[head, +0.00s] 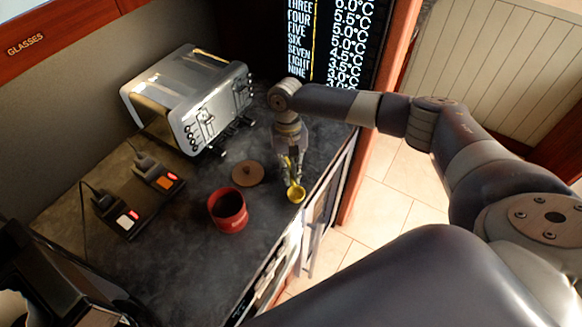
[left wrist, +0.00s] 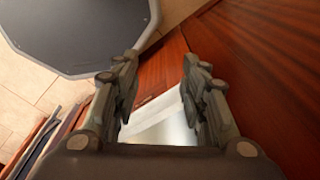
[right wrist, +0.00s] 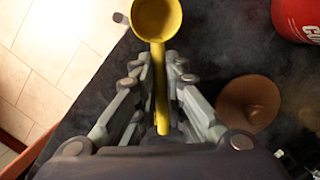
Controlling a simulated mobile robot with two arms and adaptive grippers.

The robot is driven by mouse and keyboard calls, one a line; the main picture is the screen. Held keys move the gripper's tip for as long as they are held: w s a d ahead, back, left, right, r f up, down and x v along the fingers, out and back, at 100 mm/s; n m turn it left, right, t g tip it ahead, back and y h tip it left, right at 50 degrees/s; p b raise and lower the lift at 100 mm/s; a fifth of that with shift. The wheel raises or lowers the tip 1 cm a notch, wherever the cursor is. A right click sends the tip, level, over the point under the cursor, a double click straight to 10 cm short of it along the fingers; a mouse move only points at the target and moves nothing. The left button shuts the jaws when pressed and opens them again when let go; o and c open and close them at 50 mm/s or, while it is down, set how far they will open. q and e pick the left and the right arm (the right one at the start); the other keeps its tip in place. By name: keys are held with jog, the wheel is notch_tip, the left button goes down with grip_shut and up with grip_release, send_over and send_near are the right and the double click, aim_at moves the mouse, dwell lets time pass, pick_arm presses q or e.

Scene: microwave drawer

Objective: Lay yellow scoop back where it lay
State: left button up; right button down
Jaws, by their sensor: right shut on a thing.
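The yellow scoop (right wrist: 157,20) is in my right gripper (right wrist: 160,68), which is shut on its handle in the right wrist view. The scoop's bowl points away from the gripper. In the head view the scoop (head: 296,193) and my right gripper (head: 291,170) are over the dark counter, near its right edge. I cannot tell whether the scoop touches the counter. My left gripper (left wrist: 165,95) is open and empty in the left wrist view, in front of a red-brown wooden panel (left wrist: 255,60).
A red canister (head: 228,212) stands open on the counter (head: 190,245), left of the scoop. A round brown lid (head: 248,173) lies behind it. A silver toaster (head: 190,95) stands at the back. Two small devices with lit switches (head: 160,178) are at left. The counter edge drops to a tiled floor (head: 385,190).

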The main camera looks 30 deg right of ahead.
pick_arm(q)
jog(key=shift+s+f, duration=0.1)
jog(key=shift+s, duration=0.1)
pick_arm(e)
jog(key=shift+f, duration=0.4)
jog(key=c, duration=1.6)
grip_release()
pick_arm(q)
jog(key=shift+s+a, duration=0.1)
jog(key=shift+a, duration=0.05)
pick_arm(e)
jog(key=v, duration=1.2)
jog(key=shift+s, duration=0.15)
